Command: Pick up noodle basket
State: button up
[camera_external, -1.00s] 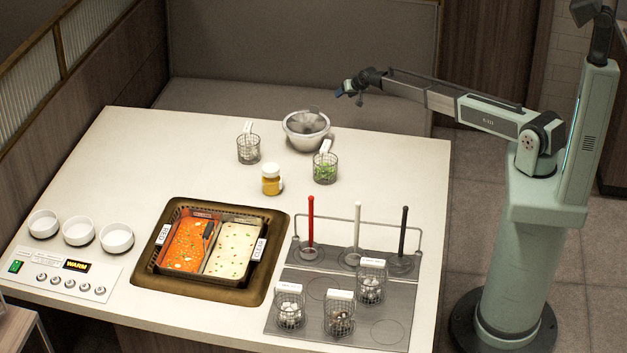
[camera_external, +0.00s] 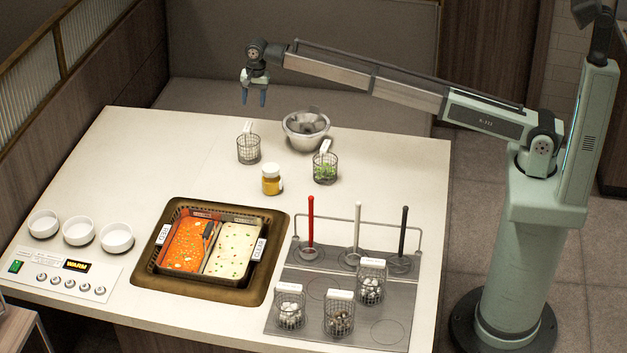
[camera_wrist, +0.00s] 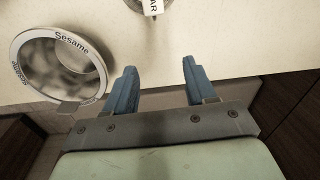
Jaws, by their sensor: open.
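Several wire baskets with white tags stand about; their tags are too small to read, so I cannot tell which holds noodles. One basket with pale contents (camera_external: 248,151) stands at the back of the table, left of the metal bowl. A basket with green contents (camera_external: 324,170) stands to its right. Three more baskets, such as this one (camera_external: 371,284), stand on the dark cooktop. My gripper (camera_external: 253,99) is open and empty, fingers down, above the table's back edge near the pale-content basket. In the wrist view the fingers (camera_wrist: 159,66) are apart, and part of a tagged object (camera_wrist: 152,6) shows at the top.
A metal bowl (camera_external: 306,130), labelled Sesame in the wrist view (camera_wrist: 18,75), stands right of my gripper. A yellow jar (camera_external: 271,180), a two-part sauce pan (camera_external: 210,246), white bowls (camera_external: 79,231) and upright ladles (camera_external: 356,225) stand nearer. The table's left back is clear.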

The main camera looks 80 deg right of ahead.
notch_tip(320, 180, up, 5)
jog(key=g, duration=0.1)
send_over(250, 128)
jog(key=shift+m, duration=0.3)
jog(key=f, duration=0.7)
jog(key=shift+s+a+f, duration=0.15)
jog(key=shift+s+a, duration=0.1)
jog(key=shift+w+d+f, duration=0.1)
jog(key=shift+w+f, duration=0.05)
jog(key=shift+f, duration=1.4)
jog(key=shift+w+f, duration=0.15)
jog(key=shift+f, duration=1.4)
grip_shut()
